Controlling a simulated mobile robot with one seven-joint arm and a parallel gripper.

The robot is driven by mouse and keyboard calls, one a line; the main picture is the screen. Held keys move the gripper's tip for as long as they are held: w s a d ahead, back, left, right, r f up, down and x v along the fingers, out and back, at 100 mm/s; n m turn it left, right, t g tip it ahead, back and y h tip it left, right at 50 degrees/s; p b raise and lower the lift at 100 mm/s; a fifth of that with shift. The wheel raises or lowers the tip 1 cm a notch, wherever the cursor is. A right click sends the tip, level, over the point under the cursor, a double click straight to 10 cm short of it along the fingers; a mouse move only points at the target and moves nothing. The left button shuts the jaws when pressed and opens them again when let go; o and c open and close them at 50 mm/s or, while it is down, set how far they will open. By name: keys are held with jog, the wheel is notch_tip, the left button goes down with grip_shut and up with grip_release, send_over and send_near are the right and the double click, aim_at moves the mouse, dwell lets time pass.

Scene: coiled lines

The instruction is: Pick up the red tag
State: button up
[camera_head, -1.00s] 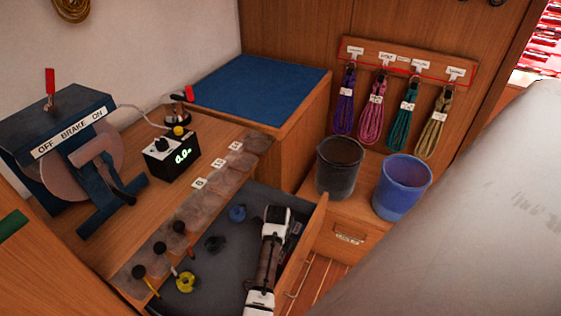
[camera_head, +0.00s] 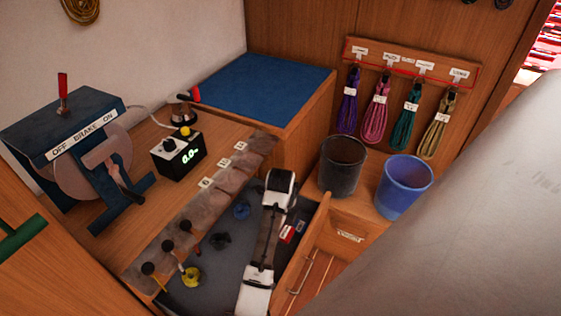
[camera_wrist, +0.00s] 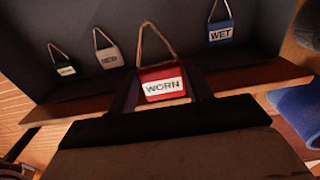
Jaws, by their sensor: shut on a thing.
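The red tag (camera_wrist: 162,75) has a white label reading WORN and a looped cord. In the wrist view it sits between the two fingers of my gripper (camera_wrist: 163,88), which is shut on it. The cord stands up behind the tag. In the head view a small red tag (camera_head: 286,235) shows in the open drawer, just right of my arm. My fingertips cannot be made out there. A blue tag (camera_wrist: 221,33) reading WET hangs or lies to the right. A white tag (camera_wrist: 110,58) and a dark green tag (camera_wrist: 65,70) are to the left.
The drawer's front panel (camera_head: 305,255) stands close to my arm. A black bucket (camera_head: 342,165) and a blue bucket (camera_head: 404,187) stand to the right. Rope-like coils (camera_head: 376,105) hang above.

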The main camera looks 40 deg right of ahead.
notch_tip(320, 180, up, 3)
jog(key=shift+r+p, duration=0.15)
jog(key=shift+p, duration=0.65)
jog(key=shift+w+d+r, duration=0.2)
jog(key=shift+w+r, duration=0.05)
jog(key=shift+r, duration=0.5)
jog(key=shift+s+a+r, duration=0.15)
jog(key=shift+s+r, duration=0.05)
jog(key=shift+r, duration=0.1)
